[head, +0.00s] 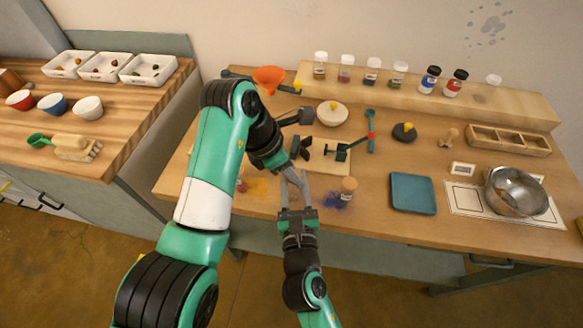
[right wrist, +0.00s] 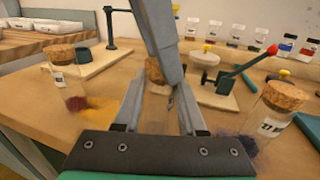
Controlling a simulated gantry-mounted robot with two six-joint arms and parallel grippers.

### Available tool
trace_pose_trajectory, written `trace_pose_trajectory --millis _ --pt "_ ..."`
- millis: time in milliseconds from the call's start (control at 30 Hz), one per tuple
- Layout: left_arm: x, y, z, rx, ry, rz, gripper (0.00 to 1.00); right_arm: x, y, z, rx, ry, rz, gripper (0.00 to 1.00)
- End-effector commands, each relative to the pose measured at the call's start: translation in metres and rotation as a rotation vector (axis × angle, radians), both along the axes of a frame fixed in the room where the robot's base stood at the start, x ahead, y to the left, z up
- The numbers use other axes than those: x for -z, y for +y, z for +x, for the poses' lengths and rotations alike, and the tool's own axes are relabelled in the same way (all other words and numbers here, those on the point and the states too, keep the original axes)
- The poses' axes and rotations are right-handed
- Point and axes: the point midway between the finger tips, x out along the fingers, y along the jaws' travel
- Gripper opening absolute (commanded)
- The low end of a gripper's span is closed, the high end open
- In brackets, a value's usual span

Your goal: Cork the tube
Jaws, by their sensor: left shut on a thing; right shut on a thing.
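My left gripper (head: 288,168) reaches down to the tips of my right gripper (head: 296,198), which comes up from the front edge. In the right wrist view, a clear tube (right wrist: 157,108) stands between the right gripper's fingers, which are shut on it. A brown cork (right wrist: 154,71) shows at the tube's top, beside the left gripper's grey fingers (right wrist: 160,30). The left gripper is shut on the cork, partly hiding it. I cannot tell how far the cork sits in the tube. In the head view, the grippers hide most of both.
A corked tube (head: 347,190) stands to the right by blue-purple powder (head: 335,202); another (right wrist: 70,80) stands left by orange powder. Behind are a board with a red-tipped lever (head: 370,136) and a white bowl (head: 332,113). A teal tray (head: 412,193) lies right.

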Motion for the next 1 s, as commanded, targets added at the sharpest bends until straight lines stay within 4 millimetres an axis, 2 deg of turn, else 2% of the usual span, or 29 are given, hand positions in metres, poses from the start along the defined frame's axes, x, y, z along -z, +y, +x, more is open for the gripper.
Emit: trace_pose_trajectory --millis 900,933,967,1000 --pt "0.014 0.001 0.001 -0.004 0.003 0.006 0.00 -0.001 0.002 -0.001 -0.005 -0.006 0.000 0.00" --pt "0.014 0.001 0.001 -0.004 0.003 0.006 0.41 -0.001 0.002 -0.001 -0.005 -0.007 0.000 0.00" --pt "0.014 0.001 0.001 -0.004 0.003 0.006 0.47 -0.001 0.002 -0.001 -0.005 -0.007 0.000 0.00" --pt "0.014 0.001 0.001 -0.004 0.003 0.007 0.48 -0.001 0.002 -0.001 -0.006 -0.007 0.000 0.00"
